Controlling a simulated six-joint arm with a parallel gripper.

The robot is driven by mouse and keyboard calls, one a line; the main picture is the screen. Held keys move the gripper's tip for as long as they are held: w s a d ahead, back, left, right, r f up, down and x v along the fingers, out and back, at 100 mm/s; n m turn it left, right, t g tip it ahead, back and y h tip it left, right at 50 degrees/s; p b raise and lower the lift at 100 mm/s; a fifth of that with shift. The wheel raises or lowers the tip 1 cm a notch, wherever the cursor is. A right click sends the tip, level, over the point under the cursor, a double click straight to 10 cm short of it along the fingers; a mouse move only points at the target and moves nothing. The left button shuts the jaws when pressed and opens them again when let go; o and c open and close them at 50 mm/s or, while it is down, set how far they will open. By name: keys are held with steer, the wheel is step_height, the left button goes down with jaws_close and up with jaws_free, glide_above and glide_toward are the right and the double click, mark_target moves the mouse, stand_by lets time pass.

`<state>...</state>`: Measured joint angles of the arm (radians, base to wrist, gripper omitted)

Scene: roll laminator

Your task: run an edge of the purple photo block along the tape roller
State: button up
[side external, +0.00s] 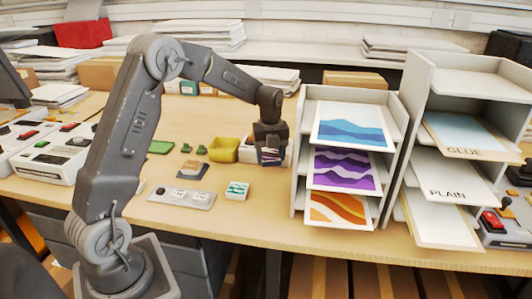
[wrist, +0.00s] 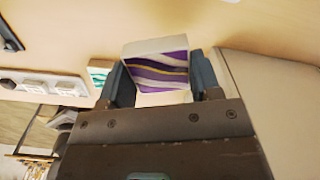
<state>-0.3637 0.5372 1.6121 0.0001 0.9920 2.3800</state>
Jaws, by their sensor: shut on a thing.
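The purple photo block (wrist: 158,68) is a white block with a purple wavy picture on its face. It is between the two fingers of my gripper (wrist: 160,82) in the wrist view. In the side view my gripper (side external: 270,153) points down beside the left wall of the photo rack, and the purple block (side external: 270,157) shows at its fingertips. A small dark-based device with a tan top (side external: 192,168) sits on the table to the left. I cannot tell whether it is the tape roller.
A teal photo block (side external: 237,190) lies on the table near a grey labelled panel (side external: 181,198). A yellow bin (side external: 223,149) and a white bin (side external: 247,152) stand close to my gripper. The photo rack (side external: 298,180) stands right.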

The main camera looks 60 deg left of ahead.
mark_target(257, 171)
steer(key=m, duration=0.3)
steer(key=shift+w+d+f+m, duration=0.1)
steer(key=shift+w+d+m, duration=0.1)
steer(key=shift+d+m, duration=0.15)
steer(key=shift+w+a+f, duration=0.2)
steer(key=shift+f, duration=0.6)
steer(key=shift+w+a+f, duration=0.15)
steer(key=shift+a+f, duration=0.1)
steer(key=shift+f, duration=0.6)
steer(key=shift+w+a+f, duration=0.2)
steer(key=shift+f, duration=0.6)
steer(key=shift+w+a+f, duration=0.25)
steer(key=shift+w+f, duration=0.05)
steer(key=shift+f, duration=0.05)
steer(key=shift+s+a, duration=0.2)
steer(key=shift+a, duration=0.05)
steer(key=shift+s+a, duration=0.2)
steer(key=shift+a, duration=0.1)
steer(key=shift+w+a, duration=0.1)
steer(key=shift+a, duration=0.1)
steer(key=shift+s+a, duration=1.4)
steer(key=shift+a, duration=0.05)
stand_by(2.4)
